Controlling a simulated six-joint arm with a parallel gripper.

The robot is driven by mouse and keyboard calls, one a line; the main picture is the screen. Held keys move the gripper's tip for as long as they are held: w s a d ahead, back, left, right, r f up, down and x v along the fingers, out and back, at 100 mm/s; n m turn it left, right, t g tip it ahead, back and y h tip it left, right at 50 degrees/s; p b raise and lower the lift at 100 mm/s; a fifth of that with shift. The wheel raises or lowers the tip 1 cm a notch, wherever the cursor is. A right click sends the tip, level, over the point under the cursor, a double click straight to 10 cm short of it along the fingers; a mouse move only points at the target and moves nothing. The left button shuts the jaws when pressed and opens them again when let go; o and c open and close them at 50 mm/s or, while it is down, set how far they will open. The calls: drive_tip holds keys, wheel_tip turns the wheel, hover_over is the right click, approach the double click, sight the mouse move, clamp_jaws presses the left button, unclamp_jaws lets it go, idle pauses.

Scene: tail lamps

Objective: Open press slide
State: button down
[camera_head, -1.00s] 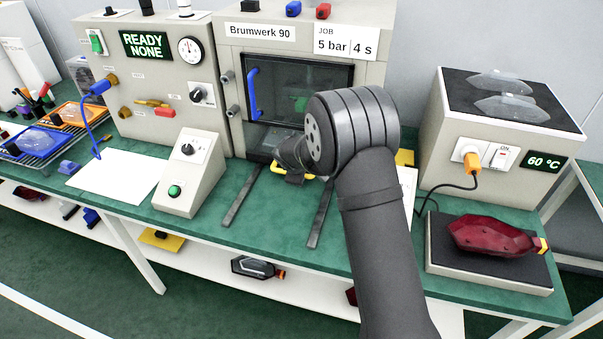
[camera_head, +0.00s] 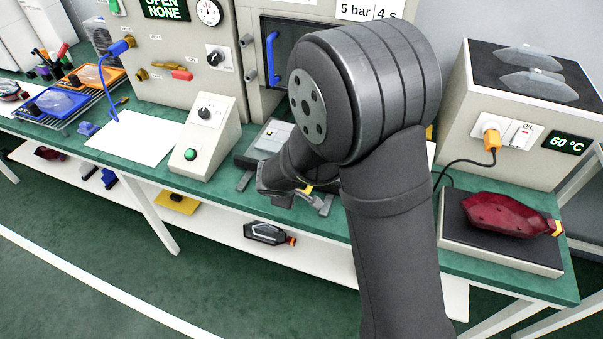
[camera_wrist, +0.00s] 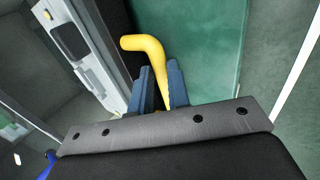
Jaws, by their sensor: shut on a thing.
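The press slide (camera_head: 268,138) shows as a grey tray pulled out in front of the press, on its rails over the green bench. Its yellow handle (camera_wrist: 145,46) lies between the blue-grey fingers of my gripper (camera_wrist: 161,92) in the wrist view, and the gripper is shut on it. In the head view my arm hides most of the handle and part of the slide. The slide's edge (camera_wrist: 92,62) also shows at upper left in the wrist view. The press display (camera_head: 165,9) reads "OPEN NONE".
A control box with a green button (camera_head: 190,154) stands left of the slide. A heater box (camera_head: 515,115) and a red lamp on a dark pad (camera_head: 505,214) are at the right. A white sheet (camera_head: 130,138) lies at the left. A shelf runs below the bench.

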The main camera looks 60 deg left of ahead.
drive_tip(key=shift+s+d, duration=1.15)
drive_tip(key=c, duration=1.4)
unclamp_jaws()
drive_tip(key=shift+o, duration=0.2)
drive_tip(key=v, duration=1.7)
drive_tip(key=shift+r, duration=0.2)
drive_tip(key=shift+s+f, duration=0.1)
drive_tip(key=x, duration=1.7)
drive_tip(key=shift+f, duration=0.1)
